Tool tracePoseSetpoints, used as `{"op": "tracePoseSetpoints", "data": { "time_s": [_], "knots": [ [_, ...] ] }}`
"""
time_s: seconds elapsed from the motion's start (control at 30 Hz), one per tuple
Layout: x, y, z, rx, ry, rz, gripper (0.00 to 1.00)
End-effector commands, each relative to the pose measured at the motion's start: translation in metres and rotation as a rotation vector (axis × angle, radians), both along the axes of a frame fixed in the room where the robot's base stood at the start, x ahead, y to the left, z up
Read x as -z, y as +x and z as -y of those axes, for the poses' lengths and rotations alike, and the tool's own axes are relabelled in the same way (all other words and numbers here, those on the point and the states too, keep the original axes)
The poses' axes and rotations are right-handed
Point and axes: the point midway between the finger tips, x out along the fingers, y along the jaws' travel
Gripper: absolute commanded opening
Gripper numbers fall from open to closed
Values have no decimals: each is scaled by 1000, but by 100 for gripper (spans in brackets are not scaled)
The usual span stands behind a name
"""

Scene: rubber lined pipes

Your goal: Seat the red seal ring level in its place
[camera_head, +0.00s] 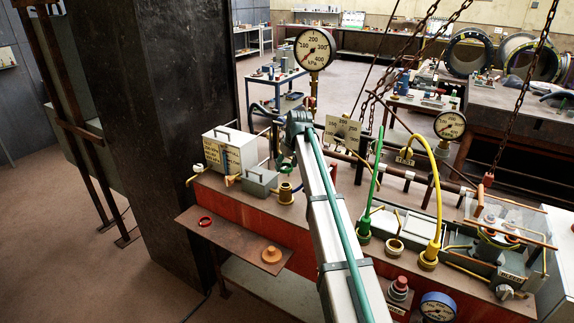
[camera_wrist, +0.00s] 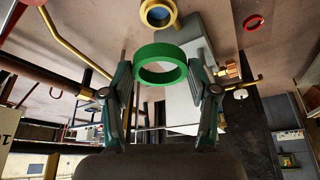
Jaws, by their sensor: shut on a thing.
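The red seal ring (camera_head: 205,221) lies flat on the brown side shelf (camera_head: 226,240); it also shows at the top right of the wrist view (camera_wrist: 255,22). My gripper (camera_wrist: 163,72) is shut on a green ring (camera_wrist: 160,75), not the red one. The green ring is held between the fingertips, in the air, apart from the red ring. A brass fitting (camera_head: 286,193) with an open top stands on the bench below; it shows in the wrist view (camera_wrist: 158,14) with a blue inside. In the head view my arm hides most of the gripper.
A white box (camera_head: 230,151) and a grey box (camera_head: 261,182) stand left of the brass fitting. An orange plug (camera_head: 271,254) sits on the shelf. Green (camera_head: 364,225) and yellow (camera_head: 430,254) hoses, another brass fitting (camera_head: 394,247), gauges and chains crowd the right.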

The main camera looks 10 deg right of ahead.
Motion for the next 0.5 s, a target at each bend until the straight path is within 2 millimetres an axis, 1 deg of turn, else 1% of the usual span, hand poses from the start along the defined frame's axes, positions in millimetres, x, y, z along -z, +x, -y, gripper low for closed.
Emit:
{"op": "tracePoseSetpoints", "data": {
  "time_s": [0.1,0.27,0.5],
  "knots": [
    [0,0,0,1,0,0,36],
    [6,0,0,1,0,0,36],
    [23,0,0,1,0,0,36]
  ]
}}
